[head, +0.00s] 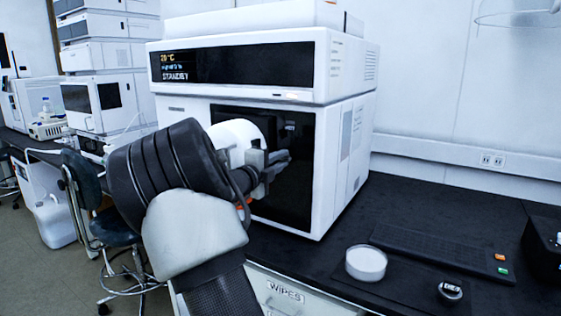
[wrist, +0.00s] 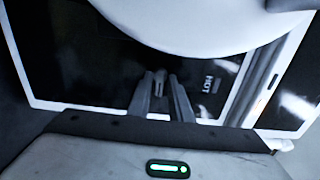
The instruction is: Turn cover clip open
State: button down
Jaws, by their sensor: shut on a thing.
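The chromatography column oven (head: 330,160) is a white box with a dark glass front panel (head: 290,205). My gripper (head: 284,159) is in front of this panel, at its upper right part in the head view. In the wrist view my gripper (wrist: 160,88) has its two fingers close together on a small grey piece, which looks like the cover clip (wrist: 158,80). The clip stands against the dark panel beside an upside-down HOT label (wrist: 209,83). The clip's turn angle is hard to tell. In the head view my fingers and wrist hide it.
A unit with a STANDBY display (head: 230,66) sits on top. A white round dish (head: 366,263), a dark keyboard-like panel (head: 430,250) and a small ring-shaped item (head: 450,291) lie on the black bench at right. A stool (head: 90,200) stands at left.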

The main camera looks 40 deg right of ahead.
jog(key=c, duration=1.8)
grip_release()
jog(key=shift+c, duration=0.2)
jog(key=shift+a, duration=0.15)
jog(key=p+v, duration=0.2)
jog(key=v, duration=1.5)
jog(key=shift+p, duration=0.35)
jog(key=shift+s+a, duration=0.1)
